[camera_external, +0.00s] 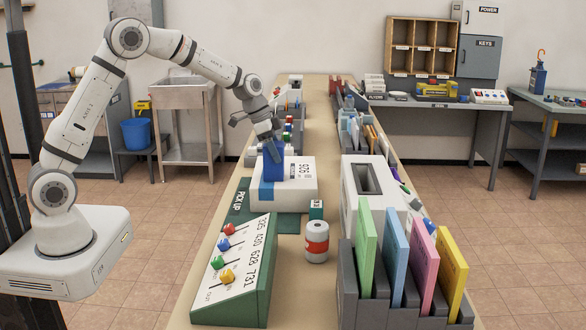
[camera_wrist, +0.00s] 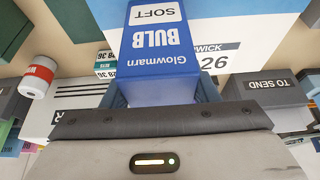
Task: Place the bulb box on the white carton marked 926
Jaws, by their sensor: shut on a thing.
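The blue bulb box (camera_external: 274,166) stands roughly upright at the white carton marked 926 (camera_external: 300,190), over the left part of its top. My gripper (camera_external: 267,143) points down from above and is shut on the box's upper part. In the wrist view the bulb box (camera_wrist: 155,50) shows its printed face, "Glowmarn BULB SOFT", upside down. Behind it is the carton (camera_wrist: 228,50), with part of its label, "26", in sight. The box's lower end hides part of the carton. I cannot tell whether the box touches the carton's top.
The carton sits on a green PICK UP mat (camera_external: 240,207) on a long counter. In front are a sloped lever panel (camera_external: 240,270), a red-banded can (camera_external: 317,243) and a small teal box (camera_external: 316,209). A slotted white box (camera_external: 368,180) and a folder rack (camera_external: 400,318) stand to the right.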

